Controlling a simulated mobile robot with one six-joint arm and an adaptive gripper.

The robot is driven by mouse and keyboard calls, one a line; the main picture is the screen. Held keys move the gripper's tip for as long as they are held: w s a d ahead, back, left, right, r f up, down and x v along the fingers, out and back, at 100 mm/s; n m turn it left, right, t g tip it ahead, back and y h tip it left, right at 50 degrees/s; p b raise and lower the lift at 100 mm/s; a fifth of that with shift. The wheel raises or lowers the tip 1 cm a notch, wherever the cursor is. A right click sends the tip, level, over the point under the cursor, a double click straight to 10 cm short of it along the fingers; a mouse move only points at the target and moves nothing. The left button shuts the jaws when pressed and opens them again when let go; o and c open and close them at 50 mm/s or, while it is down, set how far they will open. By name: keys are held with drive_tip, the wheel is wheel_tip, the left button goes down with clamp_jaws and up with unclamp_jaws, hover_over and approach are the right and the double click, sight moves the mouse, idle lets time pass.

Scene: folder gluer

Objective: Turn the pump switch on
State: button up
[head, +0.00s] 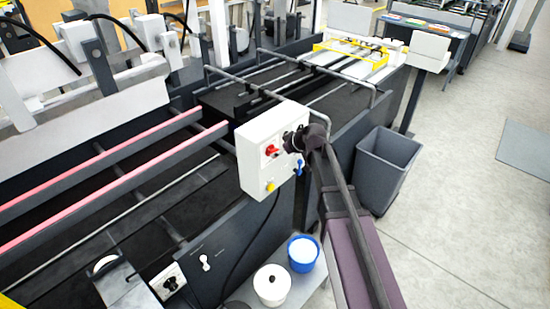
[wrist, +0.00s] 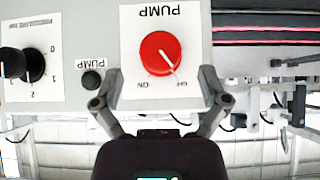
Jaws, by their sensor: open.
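The pump switch is a red round knob (wrist: 160,53) on a white plate marked PUMP, ON and OFF, seen upside down in the wrist view. Its white line points toward OFF. In the head view the red switch (head: 271,150) is on the front of a white control box (head: 256,126). My gripper (wrist: 160,85) is open and empty, its fingers spread wider than the knob and just below it in the wrist view. In the head view my gripper (head: 291,141) is close to the box, right of the switch. Whether the fingers touch the panel cannot be told.
A black pressure dial (wrist: 32,66) and a small black PUMP button (wrist: 92,81) share the panel. A yellow button (head: 270,186) is low on the box. A blue bucket (head: 303,251), a white pot (head: 271,286) and a grey bin (head: 386,165) stand nearby. Open floor lies right.

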drive_tip(key=shift+b+x, duration=0.95)
drive_tip(key=shift+x, duration=0.85)
drive_tip(key=shift+c, duration=0.2)
drive_tip(key=c, duration=1.1)
